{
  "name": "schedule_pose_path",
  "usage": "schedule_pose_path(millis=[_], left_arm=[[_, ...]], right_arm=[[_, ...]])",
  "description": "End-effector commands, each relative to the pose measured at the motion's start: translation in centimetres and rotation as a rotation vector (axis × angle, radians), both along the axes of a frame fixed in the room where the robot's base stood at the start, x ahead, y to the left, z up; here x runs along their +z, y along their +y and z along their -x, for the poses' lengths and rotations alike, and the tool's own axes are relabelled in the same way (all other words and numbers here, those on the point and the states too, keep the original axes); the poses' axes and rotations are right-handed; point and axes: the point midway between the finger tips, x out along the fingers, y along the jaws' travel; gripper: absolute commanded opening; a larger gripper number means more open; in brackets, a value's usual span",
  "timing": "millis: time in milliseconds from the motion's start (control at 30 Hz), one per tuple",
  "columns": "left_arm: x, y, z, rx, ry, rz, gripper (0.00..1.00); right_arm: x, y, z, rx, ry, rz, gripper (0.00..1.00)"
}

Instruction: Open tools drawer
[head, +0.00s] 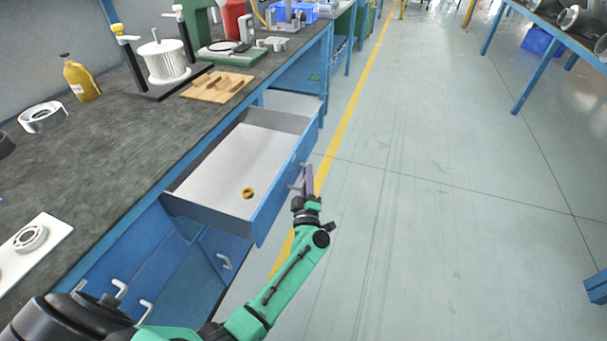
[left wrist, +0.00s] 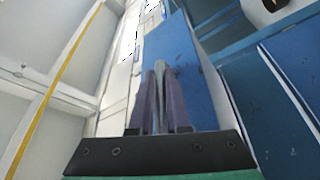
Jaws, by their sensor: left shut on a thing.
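The tools drawer (head: 225,165) is pulled well out from under the bench in the head view, with blue outer sides and a pale floor. A small yellow ring (head: 248,193) lies inside it. My left gripper (head: 307,178) is at the blue drawer front (head: 279,193), shut on the drawer's grey handle (head: 297,184). The left wrist view shows the handle (left wrist: 160,72) between the two purple-grey fingers of the gripper (left wrist: 160,100), with the blue front behind. My right gripper is in neither view.
The dark bench top (head: 115,145) holds a winding stand (head: 165,63), a wooden block (head: 217,87), a yellow bottle (head: 82,80) and a white plate with a bearing (head: 35,245). Blue cabinet fronts are below.

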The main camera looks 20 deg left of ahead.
Motion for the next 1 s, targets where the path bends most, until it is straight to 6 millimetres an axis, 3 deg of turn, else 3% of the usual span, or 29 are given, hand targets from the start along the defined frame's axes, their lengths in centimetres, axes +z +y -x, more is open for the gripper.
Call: schedule_pose_path(millis=[167, 200, 267, 667, 767, 1000], left_arm=[[-0.2, 0.0, 0.1, 0.001, 0.004, 0.002, 0.0], [-0.2, 0.0, 0.1, 0.001, 0.004, 0.002, 0.23], [-0.2, 0.1, 0.1, 0.001, 0.003, 0.001, 0.45], [-0.2, -0.1, 0.5, 0.001, 0.003, 0.001, 0.45], [-0.5, -0.6, 1.7, 0.0, 0.004, 0.002, 0.45], [-1.8, -2.5, 6.8, -0.001, 0.006, 0.002, 0.45]], right_arm=[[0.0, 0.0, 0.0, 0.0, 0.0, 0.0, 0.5], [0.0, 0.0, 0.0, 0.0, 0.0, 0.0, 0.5], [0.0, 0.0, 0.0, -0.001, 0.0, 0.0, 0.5], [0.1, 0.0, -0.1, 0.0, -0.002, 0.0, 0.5], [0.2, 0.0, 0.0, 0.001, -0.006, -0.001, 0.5], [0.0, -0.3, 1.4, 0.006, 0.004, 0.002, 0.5]])
